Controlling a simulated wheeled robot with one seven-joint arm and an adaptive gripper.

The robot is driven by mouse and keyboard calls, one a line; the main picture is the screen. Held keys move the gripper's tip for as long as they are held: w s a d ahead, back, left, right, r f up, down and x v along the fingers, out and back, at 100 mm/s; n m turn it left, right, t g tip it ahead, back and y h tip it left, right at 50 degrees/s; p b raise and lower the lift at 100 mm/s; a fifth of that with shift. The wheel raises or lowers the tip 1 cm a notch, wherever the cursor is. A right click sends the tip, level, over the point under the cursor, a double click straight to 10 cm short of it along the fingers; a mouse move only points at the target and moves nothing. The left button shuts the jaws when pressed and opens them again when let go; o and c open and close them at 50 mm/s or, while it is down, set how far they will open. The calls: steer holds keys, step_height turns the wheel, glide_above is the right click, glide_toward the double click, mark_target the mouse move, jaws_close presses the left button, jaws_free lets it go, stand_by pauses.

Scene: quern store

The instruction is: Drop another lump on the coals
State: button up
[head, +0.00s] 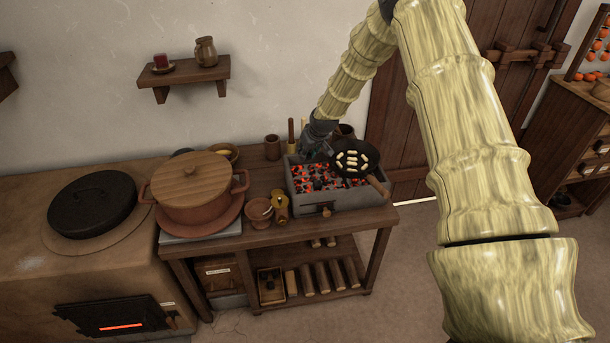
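The coals (317,185) glow orange and black in a grey stone trough (345,202) on the wooden table. My gripper (312,157) is above the back left part of the trough, pointing down. It is small and dark here, and I cannot tell whether its fingers are open or hold anything. A dark pan (371,163) with several pale pieces sits over the right part of the trough, its wooden handle toward the front right. A small wooden box (265,295) on the lower shelf holds something dark, perhaps a lump; I cannot be sure.
A lidded clay pot (190,182) stands on the table's left. A small bowl (259,210) and a brass-coloured vessel (281,207) stand left of the trough. A brown cup (272,147) is behind. Several logs (322,277) lie on the lower shelf. A stove (105,265) adjoins at left.

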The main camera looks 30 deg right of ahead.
steer(key=shift+w, duration=0.35)
steer(key=o, duration=0.8)
steer(key=shift+v, duration=5.95)
